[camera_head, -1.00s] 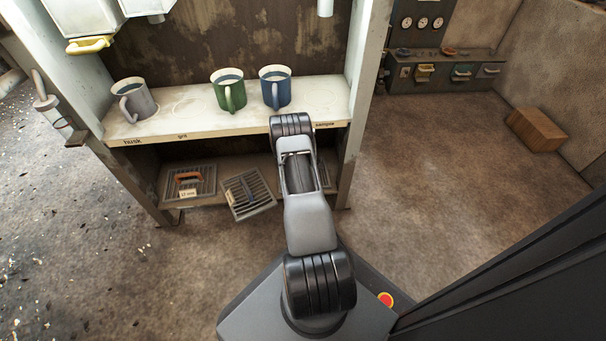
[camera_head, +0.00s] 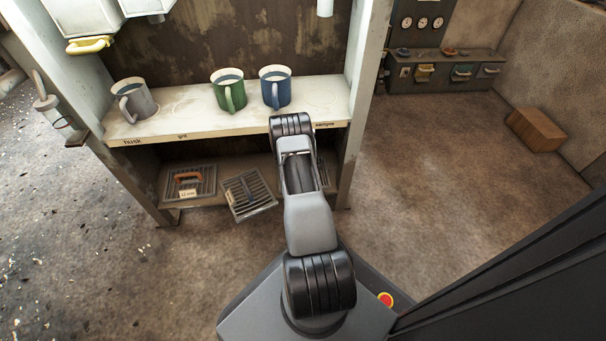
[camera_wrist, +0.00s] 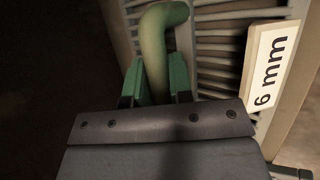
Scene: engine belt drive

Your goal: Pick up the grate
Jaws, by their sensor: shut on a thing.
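In the wrist view, my gripper (camera_wrist: 157,80) has its two green fingers shut on the yellow-green handle (camera_wrist: 157,45) of a slatted grate (camera_wrist: 217,45). A pale label (camera_wrist: 270,70) on this grate reads "6 mm". In the head view, my arm hides the gripper and most of that spot; a sliver of a grate (camera_head: 324,173) shows just right of the arm on the lower shelf.
The upper shelf (camera_head: 165,128) is just above the grates and holds a grey mug (camera_head: 134,101), a green mug (camera_head: 229,90) and a blue mug (camera_head: 276,88). A cabinet post (camera_head: 352,150) stands close right of my arm. The floor at right is clear up to a wooden box (camera_head: 535,130).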

